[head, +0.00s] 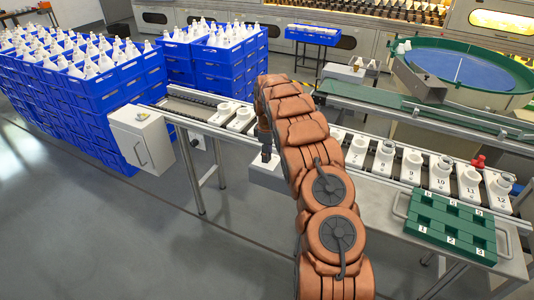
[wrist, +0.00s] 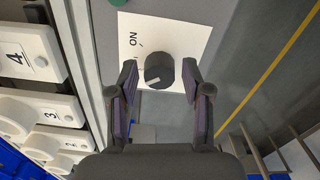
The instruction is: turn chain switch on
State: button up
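The chain switch is a round black knob (wrist: 159,70) on a white label plate (wrist: 190,35) marked ON; other markings are partly hidden. A pale pointer line on the knob points left and slightly down in the wrist view, away from the ON mark at upper left. My gripper (wrist: 160,76) is open, with one finger on each side of the knob and visible gaps between. In the head view my gripper (head: 266,155) points down over a pale box (head: 266,177) at the conveyor's front edge; the knob is hidden there.
Numbered white sockets (wrist: 28,55) line the conveyor at left in the wrist view. A grey cabinet (head: 142,140) and stacked blue crates (head: 105,95) stand left in the head view. A green tray (head: 450,226) lies on the steel table at right.

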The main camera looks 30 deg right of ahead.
grip_shut()
jog(key=shift+f+b, duration=0.15)
jog(key=shift+b, duration=0.2)
jog(key=m+b, duration=0.2)
jog(key=m, duration=0.1)
jog(key=shift+w+a+f+b, duration=0.1)
jog(key=shift+b, duration=0.25)
jog(key=m+b, duration=0.2)
jog(key=m, duration=0.1)
jog(key=shift+m, duration=0.3)
jog(key=m+b, duration=0.2)
jog(key=m, duration=0.1)
jog(key=shift+m, duration=0.4)
jog(key=shift+r+m+b, duration=0.2)
jog(key=shift+m+b, duration=0.3)
jog(key=shift+m, duration=1.4)
